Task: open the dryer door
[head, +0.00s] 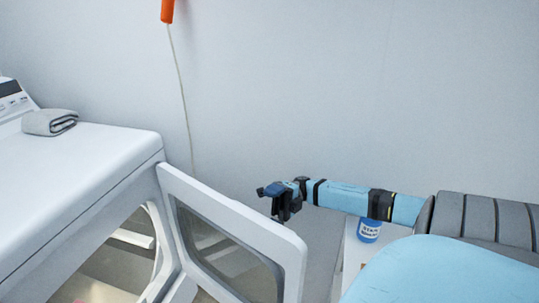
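The white dryer (85,160) stands at the left. Its door (290,246), a white frame with a dark glass pane, stands swung out to the right from the dryer's front corner. The opening (118,262) shows part of the lit inside. My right gripper (281,209) is beyond the door's upper edge, at the end of a light blue arm coming in from the right. The door's edge is close in front of it in the picture; I cannot tell whether they touch. Its fingers are small and dark, so their opening is unclear. My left gripper is not in view.
A folded grey cloth (50,122) lies on the dryer top near the control panel (12,98). A blue labelled container (369,231) stands on a white surface under my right arm. An orange object (168,10) with a cord hangs by the plain wall.

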